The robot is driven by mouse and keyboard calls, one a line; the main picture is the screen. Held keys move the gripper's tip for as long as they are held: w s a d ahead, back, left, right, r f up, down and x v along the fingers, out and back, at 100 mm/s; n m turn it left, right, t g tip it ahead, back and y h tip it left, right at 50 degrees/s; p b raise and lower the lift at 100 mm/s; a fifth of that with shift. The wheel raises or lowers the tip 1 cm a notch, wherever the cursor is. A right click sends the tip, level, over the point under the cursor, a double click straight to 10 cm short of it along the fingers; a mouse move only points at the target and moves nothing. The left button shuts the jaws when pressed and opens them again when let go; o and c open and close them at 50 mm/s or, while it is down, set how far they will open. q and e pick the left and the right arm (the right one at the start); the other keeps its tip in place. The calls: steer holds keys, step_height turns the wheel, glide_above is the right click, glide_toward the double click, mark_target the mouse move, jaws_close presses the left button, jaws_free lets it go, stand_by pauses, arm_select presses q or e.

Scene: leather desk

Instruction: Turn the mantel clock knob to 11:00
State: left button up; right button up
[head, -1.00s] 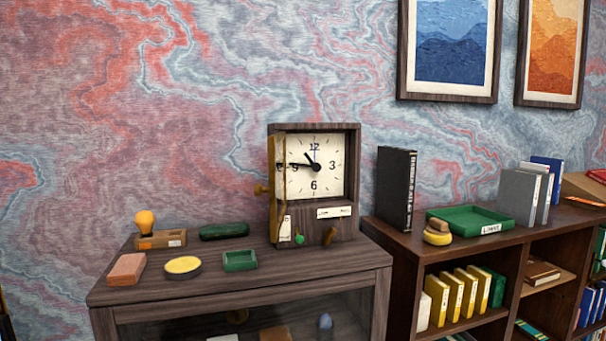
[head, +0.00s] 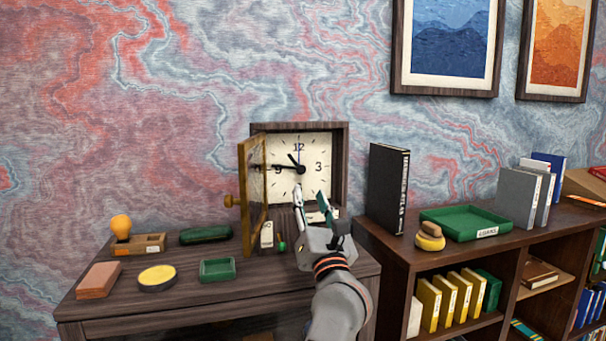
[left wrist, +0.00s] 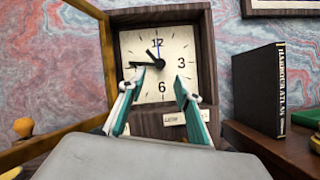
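The mantel clock (head: 342,160) stands on the dark wooden cabinet, and its brass-framed glass door (head: 253,190) is swung open to the left. On its dial (head: 318,150) the short black hand points between 10 and 11, the long one just past 9, and a thin blue hand at 12. My left gripper (head: 312,194) is open and empty in front of the clock's lower part. In the left wrist view its fingertips (left wrist: 160,82) overlap the lower dial. A small green knob (head: 282,246) shows below the door; the brown knob beside it is hidden behind my gripper. My right gripper is not in view.
A black book (head: 388,188) stands upright to the right, near a larger green tray (head: 462,222).

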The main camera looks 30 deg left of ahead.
mark_target(302, 170)
arm_select(q)
steer(key=shift+n+g, duration=0.4)
steer(key=shift+n, duration=0.5)
steer(key=p+x, duration=0.1)
steer(key=x, duration=0.8)
steer(key=shift+d+r, duration=0.1)
steer(key=shift+r, duration=0.1)
jaws_close()
